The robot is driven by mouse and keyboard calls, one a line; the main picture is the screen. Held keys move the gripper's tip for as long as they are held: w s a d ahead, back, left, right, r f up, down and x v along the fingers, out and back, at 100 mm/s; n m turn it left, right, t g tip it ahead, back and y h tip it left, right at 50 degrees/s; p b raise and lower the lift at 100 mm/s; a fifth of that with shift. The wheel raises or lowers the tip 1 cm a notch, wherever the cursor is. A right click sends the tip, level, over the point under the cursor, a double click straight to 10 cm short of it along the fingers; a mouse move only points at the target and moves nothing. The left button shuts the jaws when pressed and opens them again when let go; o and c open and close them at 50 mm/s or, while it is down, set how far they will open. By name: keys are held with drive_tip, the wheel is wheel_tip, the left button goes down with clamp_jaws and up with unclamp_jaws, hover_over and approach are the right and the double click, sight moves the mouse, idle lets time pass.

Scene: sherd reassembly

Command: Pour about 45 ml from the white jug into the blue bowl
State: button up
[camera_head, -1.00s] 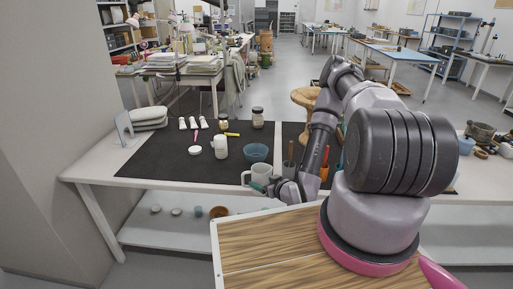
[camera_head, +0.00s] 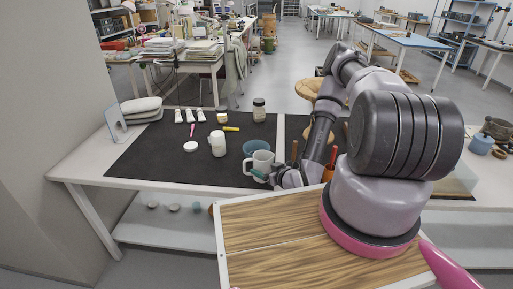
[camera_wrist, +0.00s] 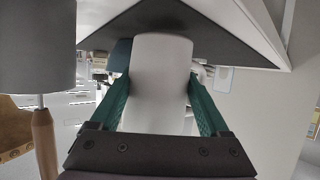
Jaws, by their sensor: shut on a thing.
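The white jug (camera_head: 262,160) is held upright or nearly so in my gripper (camera_head: 260,175), and its handle shows on the left. In the wrist view the green fingers of my gripper (camera_wrist: 160,100) are closed on both sides of the pale jug (camera_wrist: 160,70). The blue bowl (camera_head: 250,147) sits on the dark mat, just behind the jug in the head view and partly hidden by it. A dark blue shape at the jug's left in the wrist view is probably the bowl (camera_wrist: 119,55). The contents of jug and bowl cannot be seen.
A white bottle (camera_head: 218,144) and a white round lid (camera_head: 190,147) are left of the bowl on the dark mat (camera_head: 150,160). A jar (camera_head: 259,109), small tubes and a yellow marker (camera_head: 231,129) lie further back. Upright tools stand right of the jug. The mat's front left is clear.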

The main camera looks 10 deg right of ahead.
sight(262, 152)
drive_tip(key=shift+w+r, duration=0.1)
drive_tip(key=shift+w+r+g, duration=0.4)
drive_tip(key=shift+g, duration=0.5)
drive_tip(key=shift+w+r+m+g, duration=0.2)
drive_tip(key=shift+w+m+g, duration=0.3)
drive_tip(key=shift+g, duration=0.5)
drive_tip(key=shift+w+d+r+g+h, duration=0.1)
drive_tip(key=shift+w+r+g+h, duration=0.05)
drive_tip(key=shift+w+r+g, duration=0.3)
drive_tip(key=shift+w+r+g+h, duration=0.15)
drive_tip(key=shift+w+r+g, duration=0.1)
drive_tip(key=shift+r, duration=0.3)
drive_tip(key=shift+w+r+m+g, duration=0.3)
drive_tip(key=shift+w+r+g, duration=0.3)
drive_tip(key=shift+g, duration=1)
drive_tip(key=shift+m+g+p, duration=0.3)
drive_tip(key=shift+g+p, duration=0.05)
drive_tip(key=shift+g, duration=0.55)
drive_tip(key=shift+f+g+p, duration=0.2)
drive_tip(key=shift+g+p, duration=0.15)
drive_tip(key=shift+g, duration=0.45)
